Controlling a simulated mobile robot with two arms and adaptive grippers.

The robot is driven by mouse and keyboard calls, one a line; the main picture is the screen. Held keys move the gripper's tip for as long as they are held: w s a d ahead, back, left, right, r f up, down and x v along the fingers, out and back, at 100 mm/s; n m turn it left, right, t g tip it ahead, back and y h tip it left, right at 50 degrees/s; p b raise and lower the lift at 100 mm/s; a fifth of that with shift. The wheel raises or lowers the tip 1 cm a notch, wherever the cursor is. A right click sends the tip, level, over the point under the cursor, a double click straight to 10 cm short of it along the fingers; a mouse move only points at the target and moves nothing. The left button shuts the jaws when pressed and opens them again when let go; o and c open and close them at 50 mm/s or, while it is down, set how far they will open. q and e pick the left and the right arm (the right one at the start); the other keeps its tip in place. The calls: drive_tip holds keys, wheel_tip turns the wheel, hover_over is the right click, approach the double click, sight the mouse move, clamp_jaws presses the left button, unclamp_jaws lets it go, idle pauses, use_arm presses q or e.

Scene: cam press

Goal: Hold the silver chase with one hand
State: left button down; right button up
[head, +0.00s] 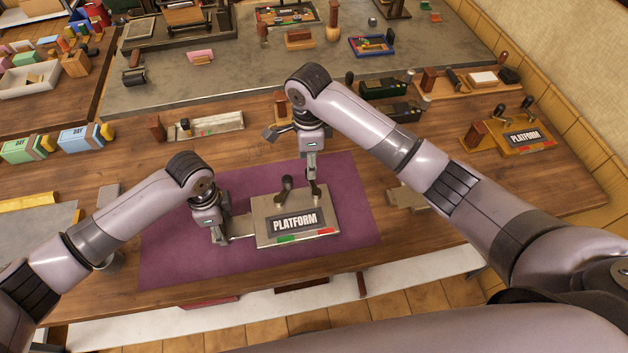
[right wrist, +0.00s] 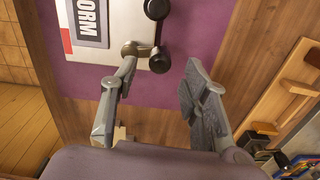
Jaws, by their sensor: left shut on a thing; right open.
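The silver chase (head: 265,236), a flat metal plate with a dark PLATFORM label, lies on a purple mat (head: 170,255). Green and red strips mark its front edge, and dark-knobbed levers stand at its back. My left gripper (head: 224,234) is at its left side, shut on the chase's left tab; the exact contact is partly hidden. My right gripper (head: 298,168) is above its back right corner with the fingers spread. In the right wrist view the chase (right wrist: 118,18) is at the upper left, one fingertip of the open right gripper (right wrist: 158,76) close to the lever base.
A gold PLATFORM chase (head: 522,138) sits at the right of the wooden table. A metal tray (head: 208,125) and several tools line the back. Blue and green DAY boxes (head: 78,139) stand at the left. The purple mat is clear around the chase.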

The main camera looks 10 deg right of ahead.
drive_tip(key=shift+f, duration=2.35)
drive_tip(key=shift+c, duration=0.6)
clamp_jaws()
